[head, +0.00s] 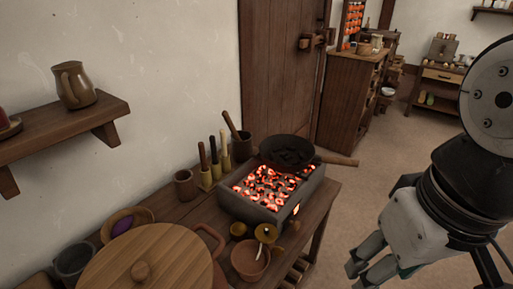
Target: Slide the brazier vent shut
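The brazier (240,206) is a grey rectangular box full of glowing coals, standing on the wooden table by the wall. The vent's slide is too small to make out clearly. My gripper (357,276) is at the bottom right, beyond the table's right edge and apart from the brazier. Its two fingers are spread with a gap between them, and nothing shows in it. Its lower part is cut off by the frame edge.
A dark pan (287,150) sits at the brazier's back, its wooden handle (338,160) jutting right. A terracotta pot (250,262) and small brass-coloured vessels stand close in front. A round wooden lid (165,262) fills the near left. Floor (385,150) is clear to the right.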

